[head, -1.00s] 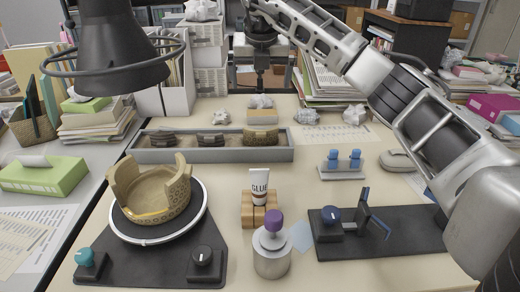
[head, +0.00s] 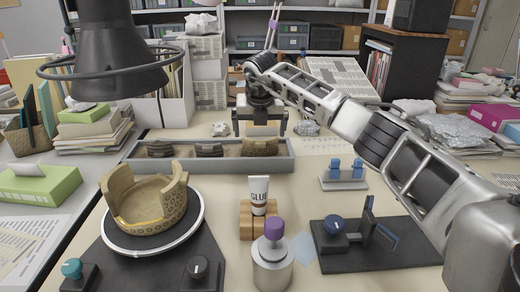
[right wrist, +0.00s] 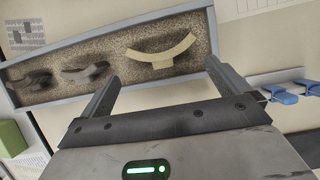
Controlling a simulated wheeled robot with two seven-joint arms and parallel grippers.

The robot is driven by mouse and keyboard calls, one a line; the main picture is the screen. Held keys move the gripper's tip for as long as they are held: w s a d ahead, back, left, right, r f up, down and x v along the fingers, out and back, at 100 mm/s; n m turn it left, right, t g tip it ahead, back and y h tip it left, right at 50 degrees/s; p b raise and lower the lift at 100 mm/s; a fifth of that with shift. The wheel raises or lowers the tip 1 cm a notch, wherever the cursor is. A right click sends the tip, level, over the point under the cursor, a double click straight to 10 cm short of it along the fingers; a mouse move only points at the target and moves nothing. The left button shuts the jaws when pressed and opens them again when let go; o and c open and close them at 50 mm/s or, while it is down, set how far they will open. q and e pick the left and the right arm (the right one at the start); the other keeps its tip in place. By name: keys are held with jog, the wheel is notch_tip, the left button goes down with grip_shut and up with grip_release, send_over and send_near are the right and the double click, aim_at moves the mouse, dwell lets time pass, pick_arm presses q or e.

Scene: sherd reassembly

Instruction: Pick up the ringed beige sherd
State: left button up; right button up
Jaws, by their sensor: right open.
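The beige sherd (head: 260,148) lies at the right end of the long grey tray (head: 140,168). Its ring marks are too small to make out. In the right wrist view the curved beige sherd (right wrist: 160,59) rests on the tray's speckled bed. My right gripper (head: 260,132) is open and empty, just behind and above this sherd. In the right wrist view its two fingers (right wrist: 162,75) stand apart with the sherd beyond, roughly between them; they do not appear to touch it. My left gripper is out of view.
Two darker sherds (head: 209,150) (head: 160,149) lie further left in the tray. In front stand a partly built bowl (head: 147,205) on a turntable, a glue tube (head: 259,190), a purple-topped canister (head: 272,265) and a blue clamp stand (head: 345,172). A lamp hangs at upper left.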

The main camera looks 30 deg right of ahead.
aim_at(260, 142)
jog(key=x, duration=0.4)
jog(key=shift+d+f, duration=0.1)
jog(key=shift+f, duration=0.3)
jog(key=shift+r, duration=0.1)
jog(key=c, duration=1.8)
